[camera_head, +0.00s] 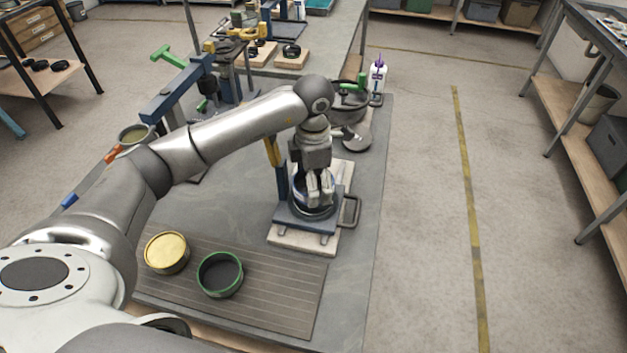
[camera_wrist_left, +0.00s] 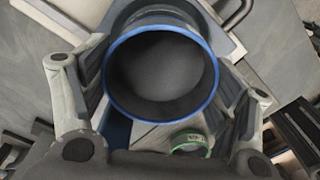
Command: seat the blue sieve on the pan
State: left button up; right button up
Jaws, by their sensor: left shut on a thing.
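The blue sieve (camera_head: 299,184) is a round dark vessel with a blue rim. In the left wrist view the blue sieve (camera_wrist_left: 160,32) sits upright between the two fingers, its dark inside facing the camera. My left gripper (camera_head: 320,196) points down and is shut on it, above the blue-grey frame base (camera_head: 290,222). A dark round edge (camera_head: 318,214) shows just under the gripper; it may be the pan. The pan is mostly hidden, and I cannot tell whether the sieve touches it. My right gripper is not in view.
A green-rimmed sieve (camera_head: 220,274) and a yellow round one (camera_head: 167,252) stand on the ribbed mat (camera_head: 275,305). A dark handle (camera_head: 350,211) sticks out right of the frame base.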

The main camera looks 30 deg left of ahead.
pick_arm(q)
jog(key=shift+f, duration=0.25)
jog(key=o, duration=1.1)
jog(key=shift+c, duration=0.2)
notch_tip(320, 180, up, 12)
dwell(0.3)
